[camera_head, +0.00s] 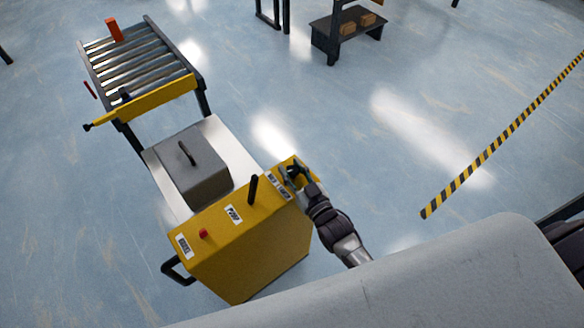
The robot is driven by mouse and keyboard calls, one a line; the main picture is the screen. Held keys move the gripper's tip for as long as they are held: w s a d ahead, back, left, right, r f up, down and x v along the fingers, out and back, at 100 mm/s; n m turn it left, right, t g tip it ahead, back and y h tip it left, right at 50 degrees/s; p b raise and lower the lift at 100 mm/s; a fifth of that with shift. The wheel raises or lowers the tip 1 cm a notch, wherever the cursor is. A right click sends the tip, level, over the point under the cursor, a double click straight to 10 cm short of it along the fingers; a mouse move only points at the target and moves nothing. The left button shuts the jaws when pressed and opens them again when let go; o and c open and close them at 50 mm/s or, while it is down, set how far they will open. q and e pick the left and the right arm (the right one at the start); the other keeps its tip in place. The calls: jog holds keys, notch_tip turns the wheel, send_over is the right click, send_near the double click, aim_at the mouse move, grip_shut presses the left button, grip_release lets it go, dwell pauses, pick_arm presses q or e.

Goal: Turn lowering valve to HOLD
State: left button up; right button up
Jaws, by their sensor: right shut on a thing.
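A yellow control cabinet (245,255) stands in the lower middle of the head view. Its top carries a red button (203,233), a black upright lever (252,189) and white labels. A white label (279,186) lies at the right end of the top, beside my right gripper. My right gripper (292,174) is at that right end, its fingers shut on the lowering valve. The gripper hides most of the valve, so its handle position cannot be told. My left gripper is not in view.
A grey box with a handle (195,180) sits on a white platform (222,145) behind the cabinet. A roller conveyor (140,63) with a yellow bar stands beyond. A dark low stand (330,42) holds brown boxes. A yellow-black floor stripe (490,150) runs right. Open floor lies between.

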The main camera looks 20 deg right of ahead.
jog(key=shift+m+h, duration=0.7)
jog(key=shift+h, duration=0.7)
jog(key=o, duration=1.2)
jog(key=shift+s, duration=0.1)
jog(key=s, duration=0.8)
jog(key=s+d, duration=0.1)
jog(key=s, duration=0.2)
jog(key=shift+s, duration=0.4)
